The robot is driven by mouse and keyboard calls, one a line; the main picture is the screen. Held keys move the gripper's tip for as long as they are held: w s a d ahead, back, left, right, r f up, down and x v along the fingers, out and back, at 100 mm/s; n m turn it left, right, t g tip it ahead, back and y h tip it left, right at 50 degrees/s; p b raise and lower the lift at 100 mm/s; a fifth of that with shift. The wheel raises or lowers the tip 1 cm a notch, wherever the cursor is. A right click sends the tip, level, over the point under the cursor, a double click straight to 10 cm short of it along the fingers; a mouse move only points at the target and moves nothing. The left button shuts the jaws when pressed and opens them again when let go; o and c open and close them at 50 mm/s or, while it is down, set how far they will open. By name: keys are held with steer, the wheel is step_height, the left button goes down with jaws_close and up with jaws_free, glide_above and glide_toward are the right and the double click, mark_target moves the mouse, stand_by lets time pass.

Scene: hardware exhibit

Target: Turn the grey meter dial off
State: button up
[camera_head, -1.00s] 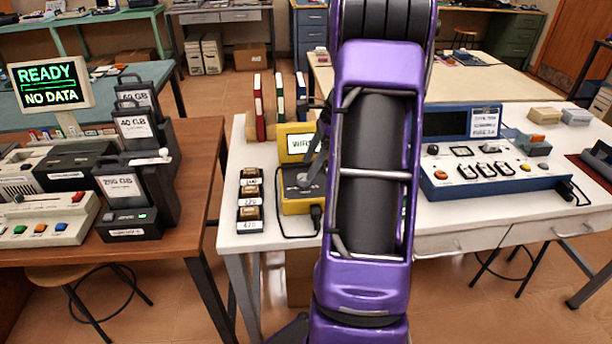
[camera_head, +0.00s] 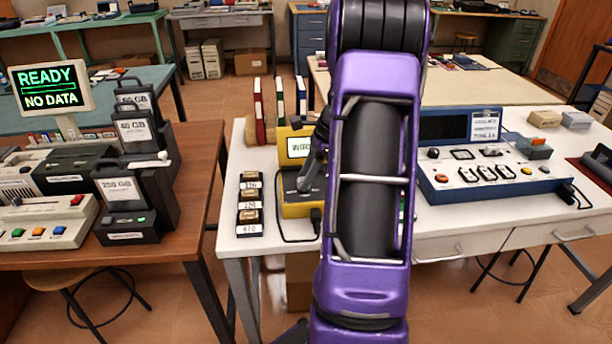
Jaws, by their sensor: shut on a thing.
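The yellow meter (camera_head: 294,209) stands on the white table, left of my purple arm. Its small lit screen (camera_head: 299,147) faces me, partly covered at the right by my gripper. My dark gripper (camera_head: 303,186) comes down over the meter's face from behind my arm. It is shut on what appears to be the grey dial, which it mostly hides. The dial's pointing direction cannot be made out.
A small rack of labelled parts (camera_head: 249,206) stands left of the meter, with upright books (camera_head: 259,110) behind. A blue console (camera_head: 500,185) stands to the right. A black cable lies by the meter. Bare white tabletop (camera_head: 445,222) shows in front of the console.

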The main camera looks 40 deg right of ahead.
steer(key=shift+r+n+p, duration=0.15)
steer(key=shift+n+p, duration=0.15)
steer(key=shift+p, duration=0.1)
jaws_close()
steer(key=n+g+p, duration=0.1)
steer(key=n+p, duration=0.1)
steer(key=shift+w+r+n+p, duration=0.1)
steer(key=shift+n+p, duration=0.25)
steer(key=shift+n, duration=0.05)
steer(key=n+g+p, duration=0.2)
steer(key=n+p, duration=0.1)
steer(key=n, duration=0.2)
steer(key=shift+w, duration=0.15)
steer(key=n+g+p, duration=0.1)
steer(key=n, duration=0.4)
steer(key=shift+w+g+p, duration=0.1)
steer(key=shift+g+p, duration=0.25)
steer(key=shift+g, duration=0.05)
steer(key=shift+w+a+f+n+g+h+p, duration=0.1)
steer(key=shift+n+g+h+p, duration=0.2)
steer(key=shift+n, duration=0.85)
steer(key=shift+f+n+g+h+p, duration=0.1)
steer(key=shift+n+g+h, duration=0.25)
steer(key=shift+n, duration=0.8)
steer(key=o, duration=1.1)
jaws_free()
steer(key=shift+o, duration=0.2)
steer(key=shift+r, duration=0.1)
